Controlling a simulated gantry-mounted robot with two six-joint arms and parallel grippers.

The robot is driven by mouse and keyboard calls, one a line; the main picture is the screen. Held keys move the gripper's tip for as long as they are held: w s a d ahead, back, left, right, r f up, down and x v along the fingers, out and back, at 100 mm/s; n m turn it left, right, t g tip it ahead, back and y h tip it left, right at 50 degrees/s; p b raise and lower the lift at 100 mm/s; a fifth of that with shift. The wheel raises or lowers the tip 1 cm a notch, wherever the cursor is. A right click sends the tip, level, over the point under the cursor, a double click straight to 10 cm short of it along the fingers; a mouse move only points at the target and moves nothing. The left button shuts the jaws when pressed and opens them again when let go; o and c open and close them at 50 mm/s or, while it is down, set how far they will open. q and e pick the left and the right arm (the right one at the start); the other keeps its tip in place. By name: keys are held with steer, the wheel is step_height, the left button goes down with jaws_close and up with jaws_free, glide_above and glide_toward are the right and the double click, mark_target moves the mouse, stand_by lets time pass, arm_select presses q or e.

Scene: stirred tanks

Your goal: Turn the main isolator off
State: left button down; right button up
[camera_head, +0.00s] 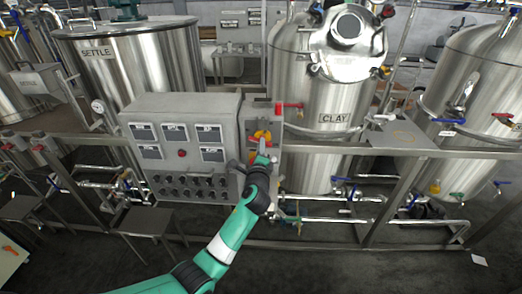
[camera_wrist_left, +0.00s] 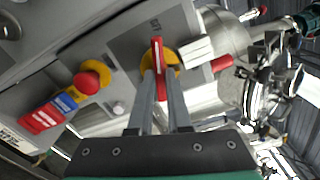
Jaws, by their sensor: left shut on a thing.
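The main isolator shows in the left wrist view as a red handle (camera_wrist_left: 156,50) on a round yellow plate (camera_wrist_left: 174,57), set on a grey panel (camera_wrist_left: 130,47). My left gripper (camera_wrist_left: 159,74) is shut on the red handle, with one grey finger on each side of it. The fingers partly hide the handle and the plate. In the head view my left gripper (camera_head: 262,160) is at the side of the grey control cabinet, below an orange-yellow fitting (camera_head: 262,135); I cannot tell there which fitting this is. My right gripper is not in view.
A red push button (camera_wrist_left: 87,80) on a yellow base is beside the isolator, with blue (camera_wrist_left: 65,103) and red (camera_wrist_left: 42,118) labels. The cabinet (camera_head: 182,106) carries several meters and knobs. The CLAY tank (camera_head: 320,150) stands right, the SETTLE tank (camera_head: 150,65) behind. Rails and pipes surround them.

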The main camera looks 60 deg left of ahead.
arm_select(q)
steer(key=shift+f+n+b, duration=0.1)
steer(key=shift+n+b, duration=0.8)
steer(key=shift+n, duration=1)
steer(key=c, duration=0.9)
jaws_free()
steer(key=shift+o, duration=0.2)
steer(key=p+v, duration=0.2)
steer(key=v, duration=0.9)
steer(key=shift+s+d, duration=0.2)
steer(key=shift+d, duration=0.1)
